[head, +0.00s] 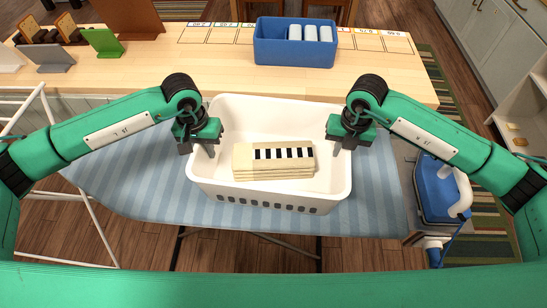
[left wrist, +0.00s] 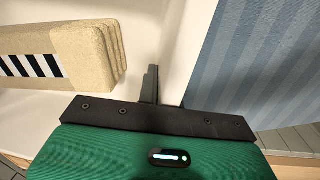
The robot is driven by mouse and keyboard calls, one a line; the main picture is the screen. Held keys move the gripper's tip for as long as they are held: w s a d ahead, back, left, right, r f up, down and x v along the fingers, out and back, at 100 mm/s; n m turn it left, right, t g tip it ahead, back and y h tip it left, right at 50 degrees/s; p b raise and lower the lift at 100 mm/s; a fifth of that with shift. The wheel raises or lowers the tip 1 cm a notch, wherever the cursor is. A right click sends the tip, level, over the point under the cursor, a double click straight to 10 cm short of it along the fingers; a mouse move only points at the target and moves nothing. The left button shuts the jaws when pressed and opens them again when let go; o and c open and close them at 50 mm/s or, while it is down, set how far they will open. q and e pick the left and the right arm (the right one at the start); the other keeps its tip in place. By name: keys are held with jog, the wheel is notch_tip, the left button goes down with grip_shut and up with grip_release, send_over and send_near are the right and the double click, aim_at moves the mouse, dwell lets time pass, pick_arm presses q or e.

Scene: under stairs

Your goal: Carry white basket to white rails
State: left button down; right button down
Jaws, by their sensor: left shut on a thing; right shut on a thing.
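The white basket (head: 270,196) stands in the middle of the head view, over a blue striped ironing board. A stack of folded beige cloth with a black-and-white striped band (head: 272,161) lies inside it. My left gripper (head: 208,149) is shut on the basket's left wall, and my right gripper (head: 338,143) is shut on its right wall. The left wrist view shows the basket wall (left wrist: 188,50) at the left fingers, with the beige stack on its inner side. White rails (head: 85,200) show at the left of the head view, partly behind my left arm.
The striped ironing board (head: 130,180) lies under the basket. A wooden counter (head: 150,70) behind it carries a blue bin (head: 295,55) with white rolls. A blue iron (head: 435,190) stands at the board's right end. Toasted-bread-like items and tablet stands sit at the far left.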

pick_arm(q)
jog(key=shift+w+r, duration=0.1)
jog(key=shift+r, duration=0.15)
pick_arm(e)
jog(key=shift+w+r, duration=0.1)
jog(key=shift+r, duration=0.15)
